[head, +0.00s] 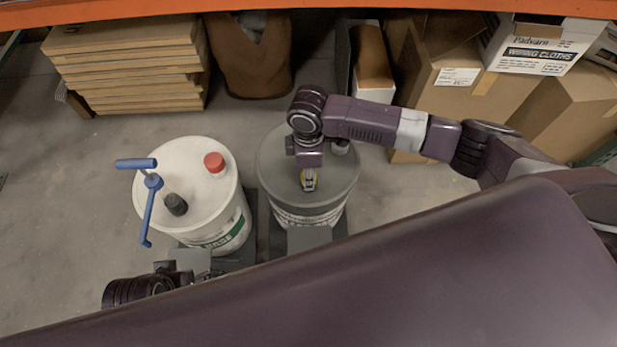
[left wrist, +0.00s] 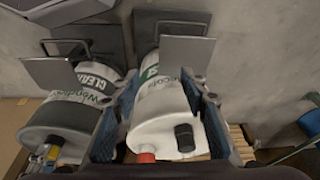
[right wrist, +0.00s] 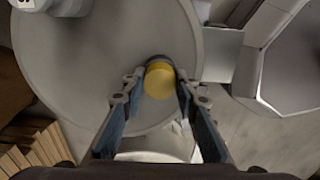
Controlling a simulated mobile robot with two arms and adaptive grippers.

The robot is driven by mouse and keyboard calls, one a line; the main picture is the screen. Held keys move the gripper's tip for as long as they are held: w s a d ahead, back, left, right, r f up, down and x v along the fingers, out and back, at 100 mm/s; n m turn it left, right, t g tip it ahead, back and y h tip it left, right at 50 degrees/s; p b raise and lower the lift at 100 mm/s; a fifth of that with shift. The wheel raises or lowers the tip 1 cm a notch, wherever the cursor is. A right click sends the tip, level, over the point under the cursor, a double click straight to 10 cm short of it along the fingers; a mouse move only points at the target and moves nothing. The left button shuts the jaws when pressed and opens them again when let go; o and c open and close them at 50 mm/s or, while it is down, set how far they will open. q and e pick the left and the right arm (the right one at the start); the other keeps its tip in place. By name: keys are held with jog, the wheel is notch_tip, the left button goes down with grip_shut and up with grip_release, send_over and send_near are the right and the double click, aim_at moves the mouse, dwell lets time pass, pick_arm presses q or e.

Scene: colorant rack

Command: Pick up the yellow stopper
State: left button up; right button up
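The yellow stopper (right wrist: 159,80) is a small round cap over the grey lid of the right-hand drum (head: 275,155). In the head view it shows partly, under my right gripper (head: 309,181). In the right wrist view both fingertips of the right gripper (right wrist: 160,76) close in on its two sides and seem to touch it. I cannot tell whether it is seated or lifted. My left gripper (left wrist: 160,78) is open and empty. In the head view it is low at the left, mostly hidden behind my body, near the front of the white drum (head: 185,165).
Stacked boards (head: 130,60) and cardboard boxes (head: 455,80) stand behind. An orange beam (head: 130,12) crosses the top. Floor at the far left is clear.

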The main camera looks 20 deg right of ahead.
jog(key=shift+c, duration=1.1)
jog(key=shift+r, duration=0.1)
